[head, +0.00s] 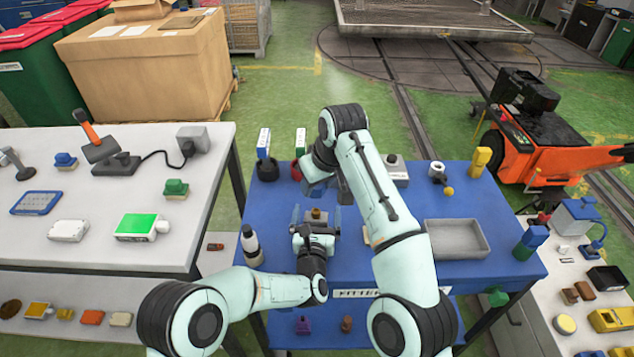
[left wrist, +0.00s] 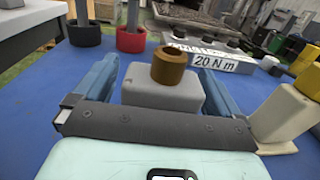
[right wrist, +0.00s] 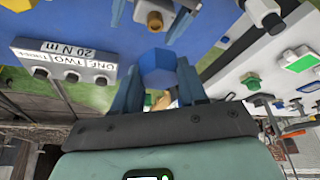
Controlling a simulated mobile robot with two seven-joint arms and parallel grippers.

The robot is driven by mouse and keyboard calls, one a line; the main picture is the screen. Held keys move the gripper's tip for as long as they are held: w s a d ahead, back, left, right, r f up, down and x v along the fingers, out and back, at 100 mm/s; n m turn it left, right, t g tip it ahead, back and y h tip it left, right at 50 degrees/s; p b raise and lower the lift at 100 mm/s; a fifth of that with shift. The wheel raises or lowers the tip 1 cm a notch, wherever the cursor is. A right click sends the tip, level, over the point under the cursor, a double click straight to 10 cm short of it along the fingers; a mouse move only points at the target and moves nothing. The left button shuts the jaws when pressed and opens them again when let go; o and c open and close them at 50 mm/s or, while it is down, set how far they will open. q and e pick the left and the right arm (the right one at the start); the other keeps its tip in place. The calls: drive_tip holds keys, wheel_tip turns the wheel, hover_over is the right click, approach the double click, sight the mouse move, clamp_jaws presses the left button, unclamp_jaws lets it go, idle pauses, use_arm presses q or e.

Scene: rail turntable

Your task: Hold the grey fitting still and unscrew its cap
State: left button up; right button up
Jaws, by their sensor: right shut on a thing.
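The grey fitting (left wrist: 160,92) stands on the blue table with its brown cap (left wrist: 171,66) on top. The cap also shows in the head view (head: 316,213) and at the top of the right wrist view (right wrist: 155,20). My left gripper (head: 317,214) is low at the table, its fingers on either side of the fitting. Gaps show between fingers and fitting in the left wrist view, so it looks open. My right gripper (right wrist: 155,85) is above and beyond the fitting, shut on a blue faceted piece (right wrist: 156,62). My right arm hides part of the table.
A grey box marked 20 N m (left wrist: 215,62) stands behind. Two holders, dark (left wrist: 84,33) and red (left wrist: 131,40), stand at the back left. A beige block (left wrist: 287,118) is right of the fitting. A grey tray (head: 486,252) and a black-and-white bottle (head: 250,243) flank the work area.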

use_arm(q)
drive_tip(key=s, duration=0.8)
drive_tip(key=s+a, duration=0.1)
drive_tip(key=s, duration=0.3)
drive_tip(key=shift+s, duration=0.1)
